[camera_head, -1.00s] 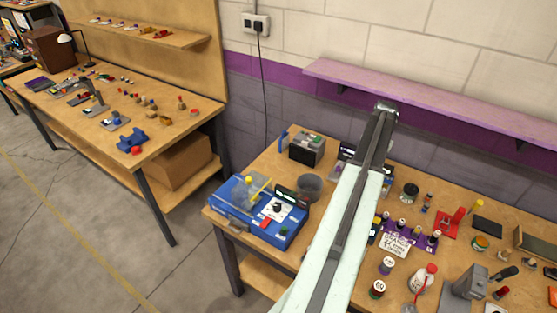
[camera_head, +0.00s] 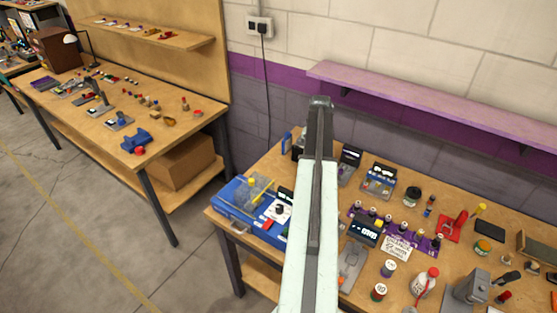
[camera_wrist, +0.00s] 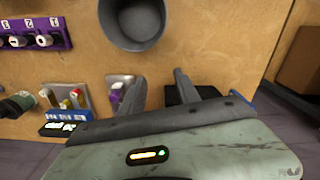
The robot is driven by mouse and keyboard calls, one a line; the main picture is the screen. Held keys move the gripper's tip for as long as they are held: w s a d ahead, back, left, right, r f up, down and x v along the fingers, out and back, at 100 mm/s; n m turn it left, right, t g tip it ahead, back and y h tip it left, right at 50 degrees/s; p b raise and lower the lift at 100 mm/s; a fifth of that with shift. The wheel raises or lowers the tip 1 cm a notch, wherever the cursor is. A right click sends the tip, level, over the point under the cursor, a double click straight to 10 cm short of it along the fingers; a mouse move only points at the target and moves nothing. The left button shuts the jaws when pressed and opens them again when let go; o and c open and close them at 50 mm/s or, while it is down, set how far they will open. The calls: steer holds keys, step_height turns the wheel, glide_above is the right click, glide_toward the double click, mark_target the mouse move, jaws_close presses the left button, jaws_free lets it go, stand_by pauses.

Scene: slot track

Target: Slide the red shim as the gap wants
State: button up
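A small red piece (camera_head: 267,223) lies on the white panel of the blue case (camera_head: 237,206) at the left end of the near bench; I cannot tell for sure that it is the red shim. A gap for it cannot be made out. My arm crosses the right part of this case in the head view, and my gripper's fingers cannot be made out there. In the wrist view my gripper (camera_wrist: 160,85) has its two fingers apart with nothing held between them. The red piece does not show in the wrist view.
A grey cup (camera_wrist: 137,18) stands beyond my fingers in the wrist view. A purple rack (camera_wrist: 35,36) is at left. A black box (camera_wrist: 190,94) is behind the right finger. Several tools and bottles crowd the bench's right side; a purple shelf (camera_head: 430,105) hangs above.

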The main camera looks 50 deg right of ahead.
steer(key=w+a+n, duration=0.2)
steer(key=w+a, duration=0.8)
steer(key=shift+a, duration=0.2)
steer(key=shift+r, duration=0.1)
